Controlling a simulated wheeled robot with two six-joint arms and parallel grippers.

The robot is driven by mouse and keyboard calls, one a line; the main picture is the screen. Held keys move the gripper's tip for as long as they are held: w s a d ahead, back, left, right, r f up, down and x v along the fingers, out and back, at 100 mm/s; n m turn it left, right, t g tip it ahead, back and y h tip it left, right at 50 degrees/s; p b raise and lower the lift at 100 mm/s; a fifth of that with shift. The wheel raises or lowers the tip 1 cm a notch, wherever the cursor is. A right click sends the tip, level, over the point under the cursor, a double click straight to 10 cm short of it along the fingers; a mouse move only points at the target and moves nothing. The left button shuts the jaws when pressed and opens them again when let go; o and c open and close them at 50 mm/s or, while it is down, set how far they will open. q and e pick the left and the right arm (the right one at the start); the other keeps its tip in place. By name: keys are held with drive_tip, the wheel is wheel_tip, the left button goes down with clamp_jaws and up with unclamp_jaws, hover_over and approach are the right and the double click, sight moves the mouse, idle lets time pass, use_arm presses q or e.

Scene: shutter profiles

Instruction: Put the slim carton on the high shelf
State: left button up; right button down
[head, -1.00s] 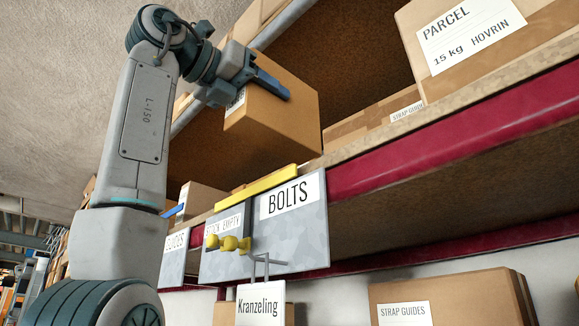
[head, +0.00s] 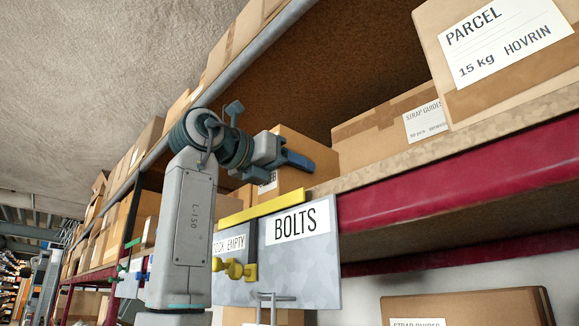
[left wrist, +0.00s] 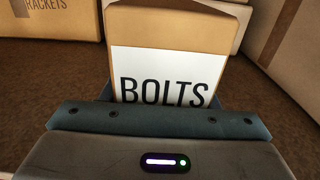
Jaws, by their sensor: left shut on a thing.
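The slim carton (head: 295,181) is a plain brown box with a white label; in the left wrist view the carton (left wrist: 168,48) shows its label reading BOLTS. My left gripper (head: 291,160) is shut on it, one blue finger lying across its side. The carton is at the front of the high shelf (head: 390,168), just behind the yellow-topped grey BOLTS sign (head: 297,245). The sign hides its lower edge, so I cannot tell whether it touches the board. My right gripper is not in view.
To the right on the shelf are a STRAP GUIDES carton (head: 375,128) and a large PARCEL box (head: 500,75). More boxes line the shelf to the left. A grey rail (head: 255,55) runs above.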

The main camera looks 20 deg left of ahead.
use_arm(q)
drive_tip(key=shift+w+f, duration=0.1)
drive_tip(key=shift+f, duration=0.1)
drive_tip(key=shift+s+r, duration=0.1)
drive_tip(key=shift+s, duration=0.15)
drive_tip(key=shift+s+f, duration=0.15)
drive_tip(key=shift+f, duration=0.1)
drive_tip(key=o, duration=1.1)
drive_tip(key=shift+o, duration=0.9)
drive_tip(key=shift+w, duration=0.25)
drive_tip(key=shift+r, duration=0.1)
